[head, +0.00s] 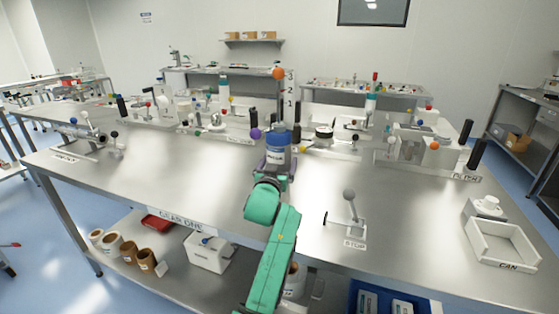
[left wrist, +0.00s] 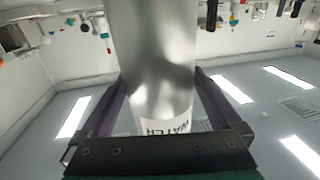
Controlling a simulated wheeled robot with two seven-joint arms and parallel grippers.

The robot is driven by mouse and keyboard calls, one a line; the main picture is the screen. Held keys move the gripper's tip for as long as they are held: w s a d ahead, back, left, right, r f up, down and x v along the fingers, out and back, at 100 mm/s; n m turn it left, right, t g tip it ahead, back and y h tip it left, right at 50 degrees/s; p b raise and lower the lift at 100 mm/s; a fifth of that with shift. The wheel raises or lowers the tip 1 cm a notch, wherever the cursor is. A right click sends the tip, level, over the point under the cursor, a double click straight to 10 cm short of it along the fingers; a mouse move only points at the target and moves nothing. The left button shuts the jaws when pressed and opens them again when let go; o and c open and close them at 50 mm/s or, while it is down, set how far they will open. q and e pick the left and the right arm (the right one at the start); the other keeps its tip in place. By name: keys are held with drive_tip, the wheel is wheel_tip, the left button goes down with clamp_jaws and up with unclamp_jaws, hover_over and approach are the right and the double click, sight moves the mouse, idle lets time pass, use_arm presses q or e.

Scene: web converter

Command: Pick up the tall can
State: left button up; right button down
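In the head view a green arm comes in from the bottom middle. I take it as my left arm. Its gripper (head: 275,172) has dark purple fingers on both sides of a can (head: 278,156), which looks blue with a label and stands upright over the bench. In the left wrist view a tall, shiny can (left wrist: 155,50) with a white label reading WATER sits between the two fingers of the gripper (left wrist: 158,85); this view is upside down. The fingers reach the can's edges, but I cannot tell whether they press on it. My right gripper is not in view.
A STOP lever (head: 350,205) stands right of the arm, a white tray marked CAN (head: 502,243) at the bench's right end. Several machine parts stand behind the gripper.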

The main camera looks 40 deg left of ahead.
use_arm(q)
clamp_jaws()
drive_tip(key=shift+r, duration=0.1)
